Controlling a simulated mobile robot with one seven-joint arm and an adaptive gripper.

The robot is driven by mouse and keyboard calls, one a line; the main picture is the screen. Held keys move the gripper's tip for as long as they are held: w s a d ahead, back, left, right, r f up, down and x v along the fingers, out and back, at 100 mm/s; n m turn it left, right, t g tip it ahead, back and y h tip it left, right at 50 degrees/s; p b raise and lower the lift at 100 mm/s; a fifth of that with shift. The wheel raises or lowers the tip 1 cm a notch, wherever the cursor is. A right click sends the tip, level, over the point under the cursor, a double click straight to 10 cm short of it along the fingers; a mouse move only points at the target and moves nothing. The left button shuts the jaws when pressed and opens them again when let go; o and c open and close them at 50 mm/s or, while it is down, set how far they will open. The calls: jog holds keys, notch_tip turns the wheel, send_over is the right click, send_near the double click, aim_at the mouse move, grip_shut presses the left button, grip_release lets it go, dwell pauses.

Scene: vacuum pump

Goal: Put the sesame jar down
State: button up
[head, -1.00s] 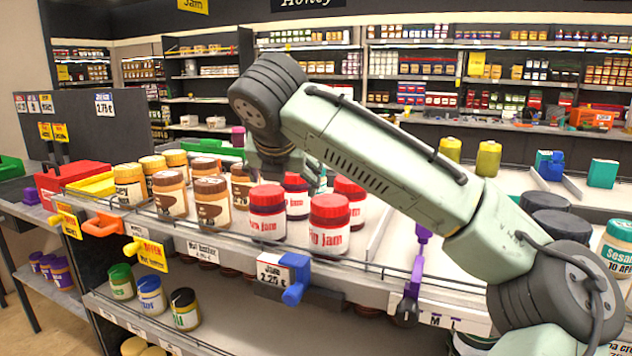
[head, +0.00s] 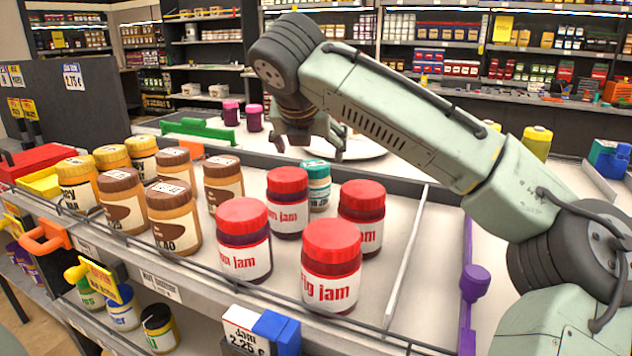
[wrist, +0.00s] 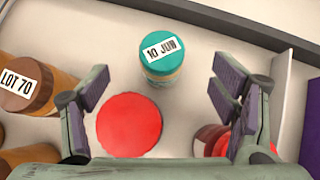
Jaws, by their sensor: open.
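The sesame jar (head: 316,185) has a teal lid and stands upright on the shelf, behind the red-lidded jam jars. In the wrist view its lid (wrist: 161,52) shows a "10 JUN" label, just beyond the nearest red lid (wrist: 129,124). My gripper (head: 309,150) is open and empty, raised above the shelf and apart from the jar. In the wrist view the spread fingers (wrist: 160,92) lie either side of the jar, on its near side. The lower part of the jar is partly hidden by jam jars in the head view.
Several jam jars (head: 332,267) stand in front, and several brown-lidded cocoa jars (head: 173,217) stand to the left. A thin divider (head: 408,255) bounds the section on the right, with bare shelf beside it. A dark ledge (wrist: 225,25) runs along the back.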

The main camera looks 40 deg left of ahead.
aim_at(314, 164)
jog(key=shift+p+x, duration=0.85)
jog(key=shift+x, duration=3.5)
jog(key=shift+d+f, duration=0.1)
jog(key=shift+c, duration=0.4)
